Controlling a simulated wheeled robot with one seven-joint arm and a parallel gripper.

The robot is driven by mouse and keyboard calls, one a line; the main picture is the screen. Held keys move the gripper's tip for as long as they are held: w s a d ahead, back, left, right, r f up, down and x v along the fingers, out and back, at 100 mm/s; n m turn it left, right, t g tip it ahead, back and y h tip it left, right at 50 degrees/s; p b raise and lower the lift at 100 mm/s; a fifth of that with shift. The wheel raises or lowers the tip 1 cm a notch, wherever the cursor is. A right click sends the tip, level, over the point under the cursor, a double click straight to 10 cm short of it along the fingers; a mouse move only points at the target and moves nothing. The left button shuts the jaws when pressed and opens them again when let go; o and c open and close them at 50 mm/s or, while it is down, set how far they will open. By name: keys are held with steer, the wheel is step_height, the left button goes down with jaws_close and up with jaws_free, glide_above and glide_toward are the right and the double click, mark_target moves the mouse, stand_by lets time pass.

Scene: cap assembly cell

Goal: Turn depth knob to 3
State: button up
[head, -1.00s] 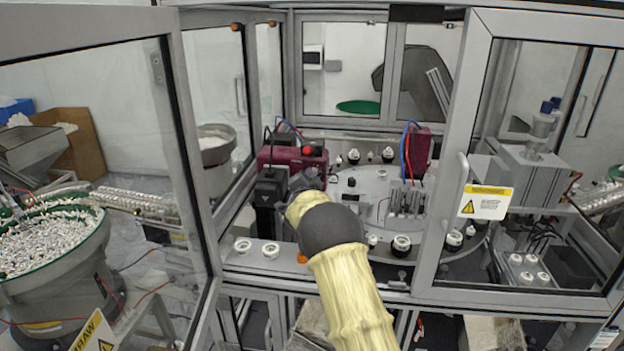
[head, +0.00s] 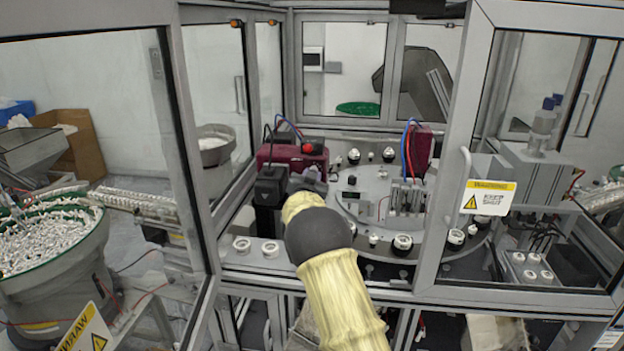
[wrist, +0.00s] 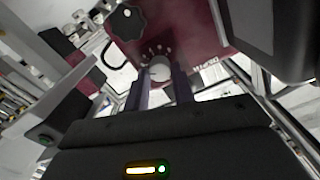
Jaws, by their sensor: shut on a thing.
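The depth knob (wrist: 159,69) is a pale round dial with tick marks around it on a dark red panel, at the upper middle of the wrist view. The label beside it is partly legible, and the numbers are too small to read. My gripper (wrist: 163,85) has its two dark fingers shut on the knob, one on each side. In the head view my gripper (head: 308,180) is at the dark red unit (head: 290,158) inside the cell. The knob is hidden there.
A dark lobed knob (wrist: 126,22) sits on the same panel, close to the fingers. A black box (head: 269,187) stands left of my gripper. The rotary plate (head: 375,205) is to its right. Cell door frames (head: 195,130) flank the opening.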

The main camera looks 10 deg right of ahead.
steer(key=n, duration=1.1)
steer(key=shift+p, duration=0.4)
steer(key=shift+n, duration=0.4)
steer(key=o, duration=1)
